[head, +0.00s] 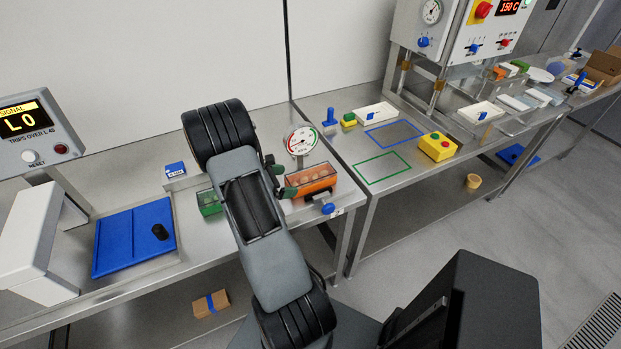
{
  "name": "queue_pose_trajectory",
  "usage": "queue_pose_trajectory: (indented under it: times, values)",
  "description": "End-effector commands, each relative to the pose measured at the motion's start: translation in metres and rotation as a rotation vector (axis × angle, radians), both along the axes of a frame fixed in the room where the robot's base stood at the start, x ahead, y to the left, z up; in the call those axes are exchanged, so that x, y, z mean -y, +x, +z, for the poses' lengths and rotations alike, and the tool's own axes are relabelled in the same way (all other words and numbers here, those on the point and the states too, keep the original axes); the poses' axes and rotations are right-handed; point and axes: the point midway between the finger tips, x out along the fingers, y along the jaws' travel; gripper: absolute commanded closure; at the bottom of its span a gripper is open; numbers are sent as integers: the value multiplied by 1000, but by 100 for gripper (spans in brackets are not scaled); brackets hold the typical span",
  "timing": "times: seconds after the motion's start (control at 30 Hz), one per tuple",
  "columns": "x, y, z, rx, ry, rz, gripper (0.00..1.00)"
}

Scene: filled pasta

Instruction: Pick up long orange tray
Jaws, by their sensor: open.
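A long orange tray (316,186) holds several round brownish pieces. It sits on the near steel bench, just right of my arm and below a round dial gauge. My gripper (281,180) is at the left end of this tray, partly hidden behind my own arm. Its dark fingers are apart, and one shows close beside the tray's left end. I cannot tell whether they touch the tray.
A green tray (209,202) stands left of my arm, partly covered by it. The dial gauge (301,141) rises behind the orange tray, and a blue knob (328,208) sits in front. A blue board (134,238) lies further left. The outlined bench area (383,167) at right is clear.

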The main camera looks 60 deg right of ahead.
Motion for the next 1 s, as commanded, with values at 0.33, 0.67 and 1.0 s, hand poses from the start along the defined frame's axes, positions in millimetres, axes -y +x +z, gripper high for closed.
queue_pose_trajectory:
  times: [0.33,0.67,1.0]
  values:
    - [33,-24,-13,-1,1,-4,0]
    - [36,-26,-16,0,0,-1,0]
    - [36,-26,-16,0,0,-1,32]
